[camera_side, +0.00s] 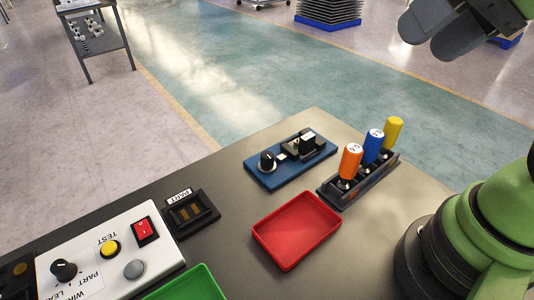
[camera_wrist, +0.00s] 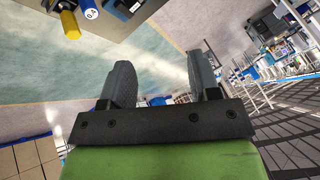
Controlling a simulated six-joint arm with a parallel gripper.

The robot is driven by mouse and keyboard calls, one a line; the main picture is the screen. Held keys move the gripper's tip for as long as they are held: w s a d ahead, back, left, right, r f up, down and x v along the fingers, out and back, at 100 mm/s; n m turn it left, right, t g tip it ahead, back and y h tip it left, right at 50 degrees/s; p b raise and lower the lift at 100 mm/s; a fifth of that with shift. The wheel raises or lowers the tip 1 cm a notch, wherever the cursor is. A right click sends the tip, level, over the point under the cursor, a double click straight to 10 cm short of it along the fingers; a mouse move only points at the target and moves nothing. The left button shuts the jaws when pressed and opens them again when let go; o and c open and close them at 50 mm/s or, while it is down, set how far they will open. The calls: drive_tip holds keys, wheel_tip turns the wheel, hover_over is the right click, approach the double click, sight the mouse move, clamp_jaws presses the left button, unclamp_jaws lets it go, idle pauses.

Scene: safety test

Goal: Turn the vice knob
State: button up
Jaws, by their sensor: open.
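The vice (camera_side: 305,147) sits on a blue base plate (camera_side: 318,159) near the table's far edge in the side view. Its round black knob (camera_side: 267,162) is at the left end of the plate, with a pale mark on top. My gripper (camera_side: 426,38) is high at the upper right of the side view, well apart from the vice and touching nothing. In the wrist view my gripper (camera_wrist: 161,68) has its two fingers apart with nothing between them. A blue piece at the top edge there may be the base plate, but the knob does not show.
Orange (camera_side: 350,162), blue (camera_side: 373,147) and yellow (camera_side: 393,132) handles stand upright in a black rack (camera_side: 373,178) right of the vice. A red tray (camera_side: 298,232), a black PART holder (camera_side: 190,214), a white control box (camera_side: 108,258) and a green tray (camera_side: 190,287) lie nearer.

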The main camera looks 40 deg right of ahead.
drive_tip(key=w+a+f+m+g, duration=0.1)
drive_tip(key=w+m+g, duration=0.1)
drive_tip(key=w, duration=0.6)
drive_tip(key=m+g+h, duration=0.2)
drive_tip(key=m+g, duration=0.2)
drive_tip(key=g, duration=0.1)
hover_over(267, 155)
wheel_tip(267, 155, down, 19)
drive_tip(key=shift+r, duration=0.1)
wheel_tip(267, 155, down, 10)
drive_tip(key=shift+r, duration=0.15)
drive_tip(key=shift+c, duration=0.2)
drive_tip(key=c, duration=0.9)
